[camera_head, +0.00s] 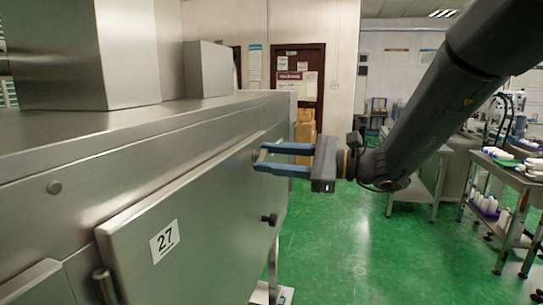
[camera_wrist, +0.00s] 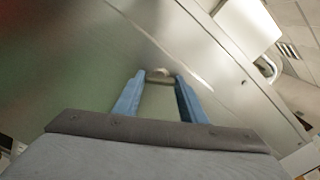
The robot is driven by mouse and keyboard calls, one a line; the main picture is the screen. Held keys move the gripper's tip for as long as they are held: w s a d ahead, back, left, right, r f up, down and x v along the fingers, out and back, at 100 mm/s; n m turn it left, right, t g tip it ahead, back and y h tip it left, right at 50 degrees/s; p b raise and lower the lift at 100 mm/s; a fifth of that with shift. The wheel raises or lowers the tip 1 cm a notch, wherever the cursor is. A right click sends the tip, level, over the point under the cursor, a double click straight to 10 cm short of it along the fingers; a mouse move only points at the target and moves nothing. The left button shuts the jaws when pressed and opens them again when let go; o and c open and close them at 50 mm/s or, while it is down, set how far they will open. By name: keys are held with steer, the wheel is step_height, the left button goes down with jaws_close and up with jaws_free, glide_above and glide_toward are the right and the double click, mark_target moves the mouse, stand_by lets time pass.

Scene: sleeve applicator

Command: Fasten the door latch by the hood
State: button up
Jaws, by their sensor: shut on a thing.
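The steel door (camera_head: 190,215) with a "27" label is on the front of the machine in the head view and appears closed against the body. A small round latch knob (camera_head: 255,155) is at the door's upper right edge; it shows pale in the wrist view (camera_wrist: 158,72). My gripper (camera_head: 258,160) comes from the right, its blue fingers level, one on each side of this knob. In the wrist view my gripper (camera_wrist: 158,78) is shut on the knob at its fingertips. The contact itself is small and partly hidden by the fingers.
A tall steel box (camera_head: 128,50), possibly the hood, stands on the machine top. A dark knob (camera_head: 270,219) sticks out lower on the door's right side. A laden cart (camera_head: 510,175) stands far right. Green floor (camera_head: 340,250) is clear in front.

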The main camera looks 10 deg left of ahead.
steer(key=m+p, duration=0.2)
steer(key=m, duration=0.1)
steer(key=shift+r, duration=0.1)
steer(key=shift+m+p, duration=1.25)
steer(key=shift+m, duration=0.25)
steer(key=o, duration=1.1)
steer(key=shift+c, duration=0.2)
steer(key=d+b, duration=0.3)
steer(key=d, duration=0.4)
steer(key=shift+s+d, duration=0.3)
steer(key=shift+d, duration=0.1)
